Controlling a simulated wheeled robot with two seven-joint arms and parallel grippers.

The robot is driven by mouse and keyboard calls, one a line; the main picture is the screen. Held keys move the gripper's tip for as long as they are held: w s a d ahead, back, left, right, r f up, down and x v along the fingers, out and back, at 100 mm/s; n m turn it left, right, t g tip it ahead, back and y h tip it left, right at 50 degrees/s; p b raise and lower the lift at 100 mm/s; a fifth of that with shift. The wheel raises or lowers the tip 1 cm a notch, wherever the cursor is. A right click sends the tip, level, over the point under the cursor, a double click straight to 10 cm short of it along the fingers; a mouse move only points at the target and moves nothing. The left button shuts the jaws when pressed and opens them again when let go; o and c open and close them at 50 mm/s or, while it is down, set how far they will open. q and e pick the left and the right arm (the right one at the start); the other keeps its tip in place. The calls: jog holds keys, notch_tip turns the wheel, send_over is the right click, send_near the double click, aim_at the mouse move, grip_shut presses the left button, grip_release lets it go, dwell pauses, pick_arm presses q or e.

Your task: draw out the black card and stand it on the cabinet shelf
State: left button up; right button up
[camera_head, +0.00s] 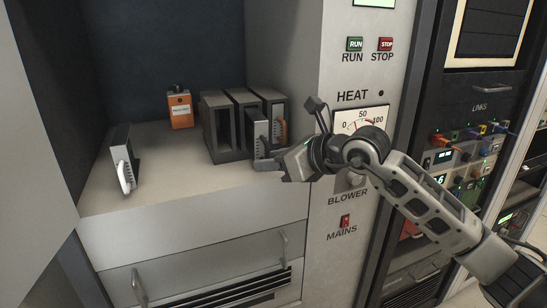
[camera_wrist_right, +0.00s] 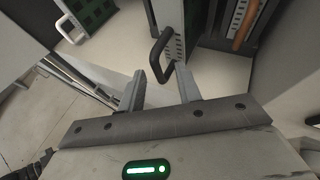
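The black card (camera_head: 257,128) has a grey perforated front and stands upright at the front of the middle bay of the dark rack (camera_head: 216,150). Its black handle (camera_wrist_right: 158,48) shows in the right wrist view; its lower end lies between the fingertips, with gaps on both sides. My right gripper (camera_head: 266,164) is low in front of the card. The wrist view shows its fingers (camera_wrist_right: 161,85) apart. How far the card sits in the bay is hard to tell. The cabinet shelf (camera_head: 175,180) is pale and flat. My left gripper is out of view.
A card with a white handle (camera_head: 125,176) stands at the shelf's left. An orange box (camera_head: 180,109) stands behind. An orange-handled card (camera_head: 282,130) is in the right bay. The cabinet's control panel (camera_head: 346,90) rises at right. Shelf between the white-handled card and rack is clear.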

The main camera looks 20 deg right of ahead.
grip_shut()
jog(key=shift+s+f, duration=0.15)
jog(key=s+b, duration=0.1)
jog(key=s, duration=0.2)
jog(key=shift+s+d, duration=0.1)
jog(key=shift+s, duration=0.05)
dwell(0.8)
jog(key=shift+s, duration=0.25)
jog(key=shift+s+b, duration=0.6)
jog(key=shift+s, duration=0.35)
